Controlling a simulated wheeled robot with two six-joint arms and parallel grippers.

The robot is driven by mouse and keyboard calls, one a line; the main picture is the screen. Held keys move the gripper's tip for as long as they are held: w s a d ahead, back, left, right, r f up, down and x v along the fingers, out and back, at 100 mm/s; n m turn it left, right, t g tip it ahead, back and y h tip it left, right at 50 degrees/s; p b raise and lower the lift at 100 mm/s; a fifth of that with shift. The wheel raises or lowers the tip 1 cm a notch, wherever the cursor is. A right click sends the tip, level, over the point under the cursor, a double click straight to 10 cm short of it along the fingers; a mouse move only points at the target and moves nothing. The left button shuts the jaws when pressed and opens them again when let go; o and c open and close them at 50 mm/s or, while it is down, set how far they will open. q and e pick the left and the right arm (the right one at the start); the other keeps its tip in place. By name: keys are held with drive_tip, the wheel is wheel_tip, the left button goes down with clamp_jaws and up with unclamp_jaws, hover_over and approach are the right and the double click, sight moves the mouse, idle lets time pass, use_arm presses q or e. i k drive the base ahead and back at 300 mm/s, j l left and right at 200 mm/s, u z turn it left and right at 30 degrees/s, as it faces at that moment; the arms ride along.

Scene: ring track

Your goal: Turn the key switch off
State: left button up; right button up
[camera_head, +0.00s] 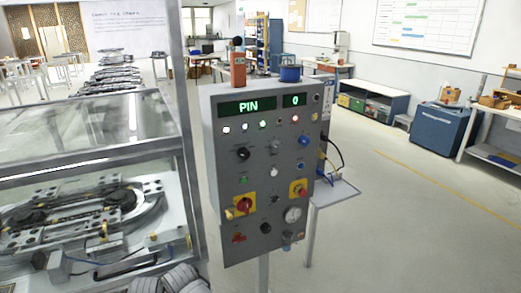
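A grey control panel (222,168) stands upright on a post in the middle of the view. Its green displays read PIN (248,107) and 0 (294,100). A small silver switch (275,146) sits in the upper middle of its face, and a small dark one (275,199) sits lower down. I cannot tell which is the key switch, or its position, at this size. Neither of my grippers can be made out in this view. Grey rounded parts at the bottom edge may be mine.
The panel also carries a black knob (243,154), red controls on yellow plates (245,204) (299,189), and a gauge (293,214). A glass-covered ring track machine (92,150) stands close on the left. The floor farther right is clear.

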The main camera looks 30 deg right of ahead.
sight(274, 198)
drive_tip(key=z, duration=1.75)
drive_tip(key=i+j, duration=0.25)
drive_tip(key=i, duration=0.15)
